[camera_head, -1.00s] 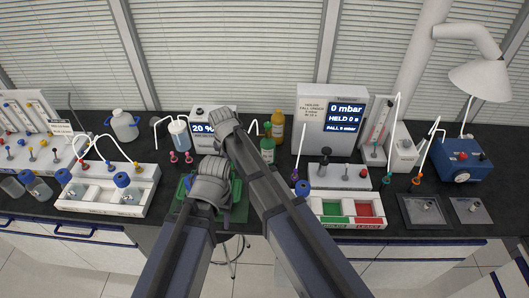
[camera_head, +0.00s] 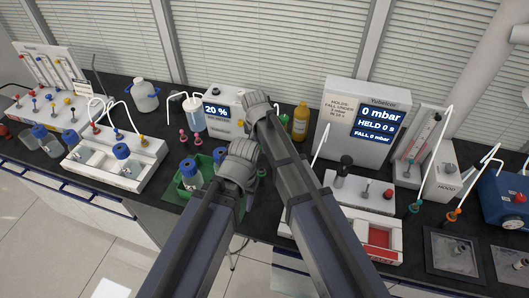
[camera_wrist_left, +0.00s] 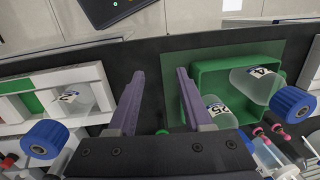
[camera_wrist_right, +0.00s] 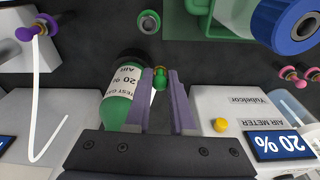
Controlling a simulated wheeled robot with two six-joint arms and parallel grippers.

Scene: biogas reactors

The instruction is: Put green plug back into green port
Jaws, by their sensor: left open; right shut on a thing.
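My right gripper (camera_wrist_right: 160,76) is shut on a small green plug (camera_wrist_right: 161,80), low over the dark bench in the right wrist view. A white tube shows just below the plug. A grey ring with a green rim (camera_wrist_right: 148,22), which looks like the green port, lies on the bench beyond the fingertips, apart from the plug. My left gripper (camera_wrist_left: 158,74) is open and empty, beside the green tray (camera_wrist_left: 185,95).
A green test gas bottle (camera_wrist_right: 122,98) stands close left of my right fingers. The 20 % air meter (camera_head: 222,112) is behind my wrists. The pressure box (camera_head: 365,115) stands to the right.

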